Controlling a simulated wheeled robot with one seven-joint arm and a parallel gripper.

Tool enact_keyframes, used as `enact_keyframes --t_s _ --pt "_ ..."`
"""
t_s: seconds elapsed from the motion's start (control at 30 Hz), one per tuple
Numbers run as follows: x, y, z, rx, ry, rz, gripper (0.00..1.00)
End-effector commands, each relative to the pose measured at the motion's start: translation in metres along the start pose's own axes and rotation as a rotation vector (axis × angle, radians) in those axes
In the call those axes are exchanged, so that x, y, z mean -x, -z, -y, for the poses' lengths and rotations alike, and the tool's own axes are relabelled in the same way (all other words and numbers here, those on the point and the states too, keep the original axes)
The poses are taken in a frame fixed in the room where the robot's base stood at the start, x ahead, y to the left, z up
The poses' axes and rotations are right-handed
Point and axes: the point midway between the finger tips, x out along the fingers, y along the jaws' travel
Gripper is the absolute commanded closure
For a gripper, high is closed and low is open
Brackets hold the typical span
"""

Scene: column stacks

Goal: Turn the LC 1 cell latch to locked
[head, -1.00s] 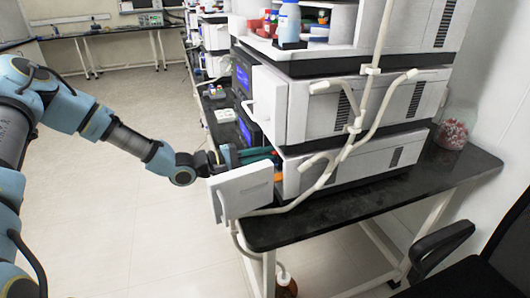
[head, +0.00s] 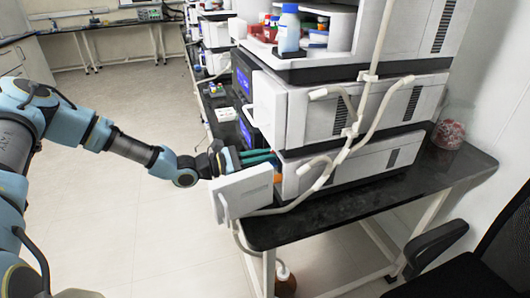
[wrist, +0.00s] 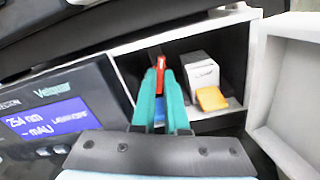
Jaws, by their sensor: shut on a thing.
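My gripper (wrist: 161,82) has teal fingers, which reach into an open bay in the front of an instrument. It is shut on a narrow red piece, the cell latch (wrist: 160,62); a blue part (wrist: 160,106) also shows between the fingers. The fingers hide most of the latch, so I cannot tell its exact angle. In the head view my gripper (head: 268,158) enters the lowest unit of the near stack from the left, behind an open white door.
A white box marked as a lamp (wrist: 203,72) and an orange piece (wrist: 212,98) sit right of the fingers. The open door (head: 243,192) stands close to my gripper; it also shows in the wrist view (wrist: 292,90). A lit display (wrist: 52,122) lies left. Pale tubing crosses the stack's side.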

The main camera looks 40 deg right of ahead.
Motion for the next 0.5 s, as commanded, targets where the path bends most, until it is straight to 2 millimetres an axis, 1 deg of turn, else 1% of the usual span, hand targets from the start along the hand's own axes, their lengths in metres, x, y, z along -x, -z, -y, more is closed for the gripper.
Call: enact_keyframes --t_s 0.2,0.5 --pt "0.0003 -0.001 -0.0003 0.172 0.0 0.0 1.0" --pt "0.0004 -0.0001 0.0001 0.325 0.0 -0.001 1.0"
